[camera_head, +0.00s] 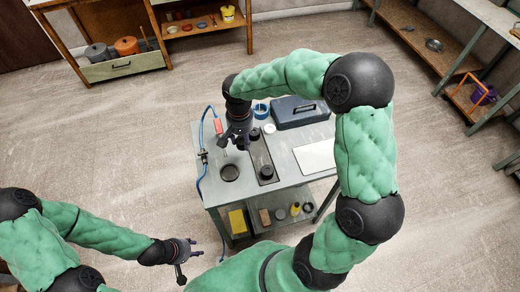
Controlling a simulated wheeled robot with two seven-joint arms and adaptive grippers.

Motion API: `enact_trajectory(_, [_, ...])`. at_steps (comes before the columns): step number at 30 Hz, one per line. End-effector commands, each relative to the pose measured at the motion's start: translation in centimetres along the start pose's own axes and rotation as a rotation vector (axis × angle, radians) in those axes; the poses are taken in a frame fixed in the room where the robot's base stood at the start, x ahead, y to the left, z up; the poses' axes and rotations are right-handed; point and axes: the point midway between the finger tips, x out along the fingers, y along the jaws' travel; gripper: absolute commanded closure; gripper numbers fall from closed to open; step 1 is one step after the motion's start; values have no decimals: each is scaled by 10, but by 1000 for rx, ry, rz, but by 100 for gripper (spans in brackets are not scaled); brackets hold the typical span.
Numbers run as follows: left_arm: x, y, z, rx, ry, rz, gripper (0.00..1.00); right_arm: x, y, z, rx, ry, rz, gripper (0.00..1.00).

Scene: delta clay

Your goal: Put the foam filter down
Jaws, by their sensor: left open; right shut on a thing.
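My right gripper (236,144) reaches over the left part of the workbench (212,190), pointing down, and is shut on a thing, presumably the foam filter. The held thing is too small and dark to make out against the black fingers. A round black dish or ring (229,173) lies on the bench just below the gripper in the picture. A dark mat (257,153) with a black round part (267,172) on it is to the right. My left gripper (190,266) is open and empty, left of the bench and apart from it.
A blue-grey toolbox (299,112), a blue ring (261,110) and a white sheet (315,156) occupy the bench's back and right. A blue hose (202,130) runs along its left edge. The lower shelf holds a yellow block (237,222) and several small items.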

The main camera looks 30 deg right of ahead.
Motion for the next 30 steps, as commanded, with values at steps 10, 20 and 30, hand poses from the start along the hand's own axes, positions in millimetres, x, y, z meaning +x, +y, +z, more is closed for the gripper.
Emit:
enact_trajectory(10, [17,-6,-1,0,1,0,59,50,48,-16,1,-1,1,84])
enact_trajectory(20, [22,-8,-1,0,1,0,59,68,63,-21,2,-1,0,84])
enact_trajectory(30, [34,-12,-2,0,0,0,59,97,62,-22,-1,2,-1,84])
